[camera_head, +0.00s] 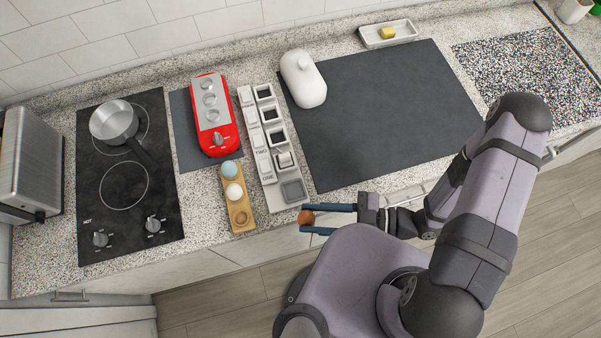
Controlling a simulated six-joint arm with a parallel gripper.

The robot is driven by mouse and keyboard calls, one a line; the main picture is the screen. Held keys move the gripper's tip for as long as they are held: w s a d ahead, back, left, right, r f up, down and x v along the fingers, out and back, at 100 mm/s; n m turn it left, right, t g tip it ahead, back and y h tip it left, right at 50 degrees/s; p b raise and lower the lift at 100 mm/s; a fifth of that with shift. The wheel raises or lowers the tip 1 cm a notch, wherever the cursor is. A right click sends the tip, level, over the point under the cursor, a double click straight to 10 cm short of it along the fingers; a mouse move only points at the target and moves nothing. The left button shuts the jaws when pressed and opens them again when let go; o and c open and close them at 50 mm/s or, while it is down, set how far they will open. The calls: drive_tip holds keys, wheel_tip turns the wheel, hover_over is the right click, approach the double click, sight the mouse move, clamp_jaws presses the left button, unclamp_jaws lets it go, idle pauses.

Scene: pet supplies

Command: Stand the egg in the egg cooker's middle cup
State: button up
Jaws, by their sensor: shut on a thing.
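My gripper (307,219) is shut on a brown egg (306,216), held between its two blue fingers in front of the counter's front edge. The red egg cooker (228,125) stands on a dark mat to the upper left, with a row of grey cups on top; its middle cup (209,100) looks empty. A wooden egg holder (241,223) lies nearer the front edge. It holds a pale blue egg (230,170) and a white egg (233,192), and its front hollow is bare.
A white compartment rack (271,178) stands between the egg cooker and a large dark mat (390,110). A white lidded dish (303,80) stands on that mat's left corner. A cooktop (95,215) with a pot (114,121) is on the left. The dark mat's middle is clear.

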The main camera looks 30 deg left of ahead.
drive_tip(key=shift+w+d, duration=0.25)
drive_tip(key=shift+d, duration=0.4)
